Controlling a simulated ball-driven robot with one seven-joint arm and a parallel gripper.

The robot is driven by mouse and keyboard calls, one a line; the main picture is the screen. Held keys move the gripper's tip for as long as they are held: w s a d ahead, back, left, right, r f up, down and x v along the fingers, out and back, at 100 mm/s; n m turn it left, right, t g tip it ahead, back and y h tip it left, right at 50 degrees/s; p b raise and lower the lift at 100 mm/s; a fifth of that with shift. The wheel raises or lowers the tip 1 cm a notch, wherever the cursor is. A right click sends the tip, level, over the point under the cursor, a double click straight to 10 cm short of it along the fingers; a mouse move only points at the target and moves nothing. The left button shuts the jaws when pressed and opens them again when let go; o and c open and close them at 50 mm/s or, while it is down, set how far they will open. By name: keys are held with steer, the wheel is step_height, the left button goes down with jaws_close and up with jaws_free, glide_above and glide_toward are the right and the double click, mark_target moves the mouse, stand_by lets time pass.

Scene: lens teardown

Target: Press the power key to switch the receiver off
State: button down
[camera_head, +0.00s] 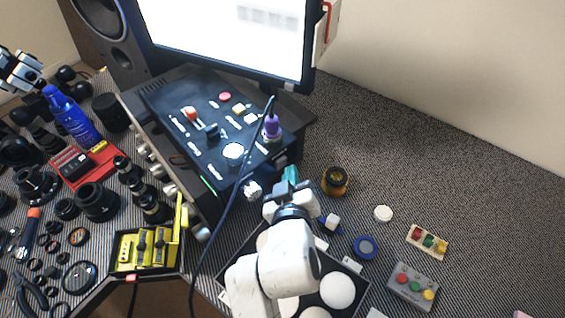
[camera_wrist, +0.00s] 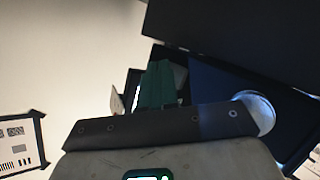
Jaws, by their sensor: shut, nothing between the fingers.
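The receiver is a black box (camera_head: 160,98) with silver knobs along its front and several controls on its top panel. The panel bears a red button (camera_head: 225,96), an orange-red lever (camera_head: 190,114), a dark blue switch (camera_head: 212,131) and a bright white round disc (camera_head: 233,151). I cannot tell which one is the power key. My gripper (camera_head: 290,174) has teal fingers and is beside the box's near right corner, apart from the panel controls. In the wrist view its fingers (camera_wrist: 157,85) are shut and empty, with a pale round disc (camera_wrist: 256,112) to their right.
A purple plug (camera_head: 271,128) with a dark cable stands at the panel's right edge. The monitor (camera_head: 225,35) rises behind. Lenses and a blue bottle (camera_head: 72,115) crowd the left.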

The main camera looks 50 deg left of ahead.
steer(key=shift+a, duration=0.2)
stand_by(0.5)
steer(key=shift+a, duration=0.25)
stand_by(0.3)
steer(key=shift+d, duration=0.45)
steer(key=d+p, duration=0.4)
steer(key=d, duration=0.2)
stand_by(0.4)
steer(key=shift+w, duration=0.1)
